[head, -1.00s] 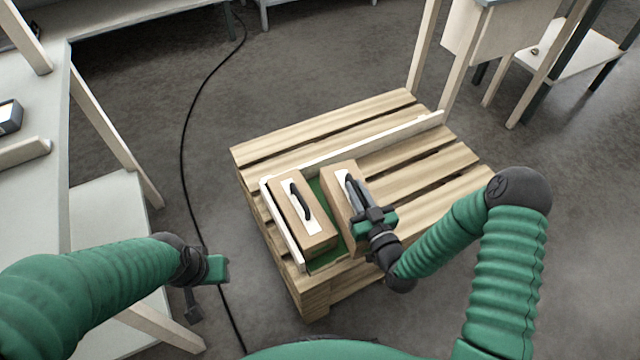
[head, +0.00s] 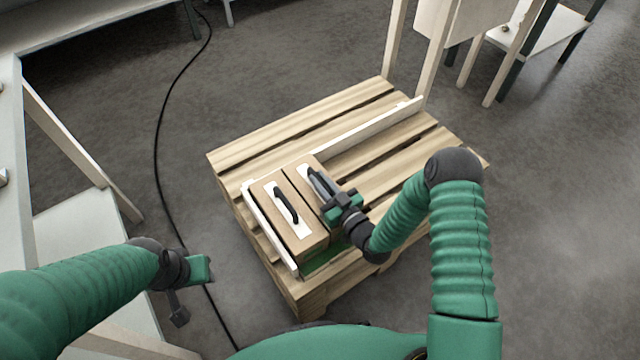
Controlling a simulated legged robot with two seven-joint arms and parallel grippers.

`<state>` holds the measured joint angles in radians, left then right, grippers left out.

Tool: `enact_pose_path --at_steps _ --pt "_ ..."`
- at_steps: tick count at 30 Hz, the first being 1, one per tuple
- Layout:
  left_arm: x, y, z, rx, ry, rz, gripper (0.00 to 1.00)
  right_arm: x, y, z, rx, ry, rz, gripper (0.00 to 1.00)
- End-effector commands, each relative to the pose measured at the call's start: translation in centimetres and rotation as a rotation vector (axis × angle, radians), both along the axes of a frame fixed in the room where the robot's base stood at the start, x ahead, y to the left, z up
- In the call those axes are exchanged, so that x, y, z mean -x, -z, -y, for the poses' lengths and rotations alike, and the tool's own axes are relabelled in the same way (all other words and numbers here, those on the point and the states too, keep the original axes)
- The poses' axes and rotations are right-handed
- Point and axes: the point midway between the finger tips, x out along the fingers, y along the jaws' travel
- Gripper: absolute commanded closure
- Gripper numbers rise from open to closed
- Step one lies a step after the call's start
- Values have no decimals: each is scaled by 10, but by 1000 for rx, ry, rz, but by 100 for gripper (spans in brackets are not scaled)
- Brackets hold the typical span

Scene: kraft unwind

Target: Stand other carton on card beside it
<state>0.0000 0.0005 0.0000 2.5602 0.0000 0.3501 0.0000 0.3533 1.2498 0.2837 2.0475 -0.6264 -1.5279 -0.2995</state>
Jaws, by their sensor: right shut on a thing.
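Two brown cartons with white labels and black handles are on the wooden pallet. The left carton (head: 306,243) stands on the green card (head: 322,262) against the white strip at the left. The other carton (head: 297,172) is right beside it, with little or no gap between them. My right gripper (head: 322,186) is shut on the other carton's handle and partly hides that carton. Whether its base touches the card is hidden. The card shows only at the near end. My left gripper (head: 188,289) hangs left of the pallet, away from the cartons; its jaws are unclear.
The pallet (head: 375,106) has bare slats behind and right of the cartons. A white strip (head: 368,133) runs along its back, another (head: 268,229) along the left. A black cable (head: 157,150) lies on the floor. A pale bench stands at left.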

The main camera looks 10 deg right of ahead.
Motion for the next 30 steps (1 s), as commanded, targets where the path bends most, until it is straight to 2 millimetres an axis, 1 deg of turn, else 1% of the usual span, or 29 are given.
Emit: enact_pose_path --at_steps 4,5,9,17,20,23,30 --pt "0 -1 0 0 0 1 64 -1 -2 0 1 0 0 100" --pt "0 -1 0 0 0 1 64 -1 -1 0 2 1 -3 82" --pt "0 -1 0 0 0 1 64 -1 -1 0 2 1 -2 64" --pt "0 -1 0 0 0 1 64 0 -1 0 2 1 -2 64" --pt "0 -4 0 0 0 1 64 5 -2 2 2 1 -5 64" --pt "0 -11 0 0 0 1 64 20 -3 9 2 2 -7 64" --pt "0 -29 0 0 0 1 64 78 -3 32 1 2 -9 64"
